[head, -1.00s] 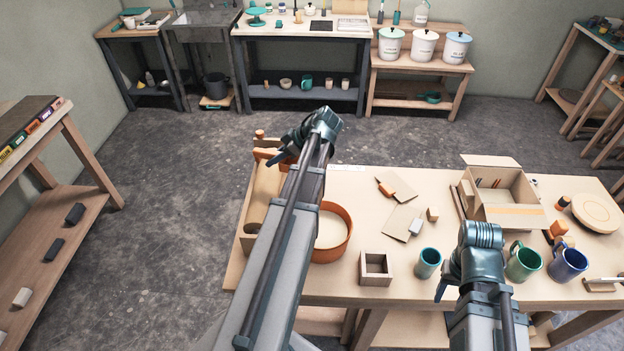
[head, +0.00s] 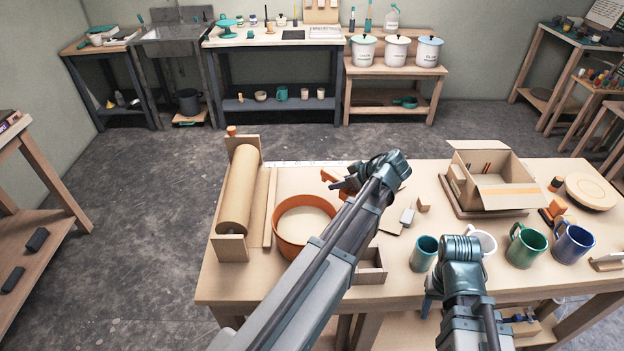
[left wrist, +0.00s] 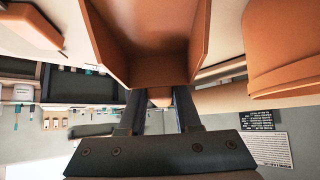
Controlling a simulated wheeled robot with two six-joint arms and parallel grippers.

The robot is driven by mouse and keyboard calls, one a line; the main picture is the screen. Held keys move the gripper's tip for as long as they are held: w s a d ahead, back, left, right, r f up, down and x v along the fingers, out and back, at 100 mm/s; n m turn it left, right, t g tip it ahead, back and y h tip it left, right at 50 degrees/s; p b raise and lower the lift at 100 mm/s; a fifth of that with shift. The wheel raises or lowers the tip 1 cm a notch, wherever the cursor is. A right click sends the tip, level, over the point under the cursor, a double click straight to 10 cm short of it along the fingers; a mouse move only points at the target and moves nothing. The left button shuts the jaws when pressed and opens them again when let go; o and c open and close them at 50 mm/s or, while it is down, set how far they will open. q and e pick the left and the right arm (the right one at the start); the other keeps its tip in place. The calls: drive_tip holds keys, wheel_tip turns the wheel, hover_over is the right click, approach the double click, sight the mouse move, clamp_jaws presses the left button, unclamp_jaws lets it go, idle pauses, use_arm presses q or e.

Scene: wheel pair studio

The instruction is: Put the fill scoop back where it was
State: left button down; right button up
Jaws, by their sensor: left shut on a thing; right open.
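The fill scoop, an orange open-fronted scoop, fills the top middle of the left wrist view (left wrist: 150,45). My left gripper (left wrist: 160,100) is shut on its short handle. In the head view the scoop (head: 333,176) shows in part at the tip of my left gripper (head: 350,184), over the table behind the orange tub. My arm hides part of the table under it. My right gripper (head: 430,300) is open and empty at the table's front edge, below the cups; its fingers are partly hidden.
The orange round tub (head: 285,240) with pale contents stands left of my left arm. A paper roll holder (head: 238,195) is at the table's left end. A square wooden frame (head: 370,266), a teal cup (head: 424,252), mugs (head: 526,246) and an open cardboard box (head: 512,196) stand to the right.

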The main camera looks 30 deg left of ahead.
use_arm(q)
drive_tip(key=b, duration=0.1)
hover_over(302, 170)
drive_tip(key=d, duration=0.3)
drive_tip(key=shift+s+f, duration=0.2)
drive_tip(key=shift+f, duration=0.5)
wheel_tip(302, 170, down, 4)
drive_tip(key=b, duration=0.4)
drive_tip(key=shift+a+r, duration=0.1)
drive_tip(key=shift+r, duration=0.15)
drive_tip(key=c, duration=0.6)
unclamp_jaws()
